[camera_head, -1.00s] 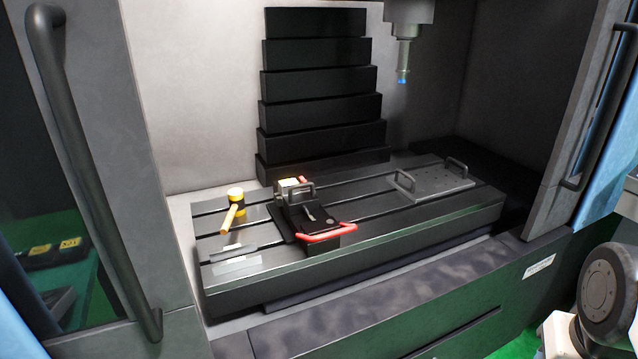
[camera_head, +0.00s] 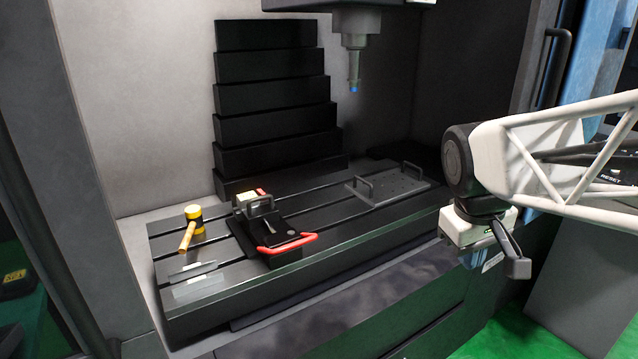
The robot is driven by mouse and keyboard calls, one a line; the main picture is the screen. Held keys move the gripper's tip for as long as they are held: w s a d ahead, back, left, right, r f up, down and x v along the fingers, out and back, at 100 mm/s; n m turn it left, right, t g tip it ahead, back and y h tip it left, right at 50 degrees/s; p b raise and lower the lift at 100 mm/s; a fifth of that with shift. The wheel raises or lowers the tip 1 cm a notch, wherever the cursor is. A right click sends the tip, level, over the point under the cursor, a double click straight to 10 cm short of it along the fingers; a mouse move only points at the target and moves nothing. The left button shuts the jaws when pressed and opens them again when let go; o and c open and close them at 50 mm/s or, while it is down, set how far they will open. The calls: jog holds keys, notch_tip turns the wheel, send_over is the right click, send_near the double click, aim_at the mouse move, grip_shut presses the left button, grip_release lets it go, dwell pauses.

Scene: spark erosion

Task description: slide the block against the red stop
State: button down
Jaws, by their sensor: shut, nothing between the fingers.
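A small pale block (camera_head: 246,198) sits at the back of a dark vise (camera_head: 283,254) on the slotted machine table. A small red piece (camera_head: 261,191), which looks like the stop, shows just right of the block. Whether the two touch is too small to tell. A grey handle-like bar (camera_head: 262,203) stands in front of the block and hides part of it. My gripper (camera_head: 516,266) is outside the machine at the right, well away from the block. It is shut and empty, with its dark fingers pointing down to the right.
A red handle (camera_head: 288,243) curves across the vise's front. A yellow-headed mallet (camera_head: 191,227) and flat strips (camera_head: 198,287) lie left. A plate with two handles (camera_head: 388,187) lies right. A spindle with a blue tip (camera_head: 354,88) hangs above. The table between vise and plate is clear.

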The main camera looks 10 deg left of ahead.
jog(key=w+a+r+n+h, duration=0.15)
jog(key=w+a+n, duration=0.45)
jog(key=w+a, duration=0.75)
jog(key=w+a+n+h, duration=0.2)
jog(key=w+a+n, duration=0.6)
jog(key=a, duration=0.9)
jog(key=w+a+f+n+t, duration=0.1)
jog(key=a+f+n, duration=0.1)
jog(key=a, duration=1)
jog(key=w+a+f+n+t+h, duration=0.1)
jog(key=a+f+n+t, duration=0.1)
jog(key=a, duration=1.1)
jog(key=w+a+f+n+t, duration=0.1)
jog(key=a+f+n, duration=0.2)
jog(key=a, duration=0.9)
notch_tip(320, 180, down, 3)
jog(key=shift+a+r, duration=0.2)
jog(key=shift+h, duration=0.25)
jog(key=shift+d+f, duration=0.1)
jog(key=shift+f, duration=0.05)
send_near(238, 201)
jog(key=shift+x, duration=3.15)
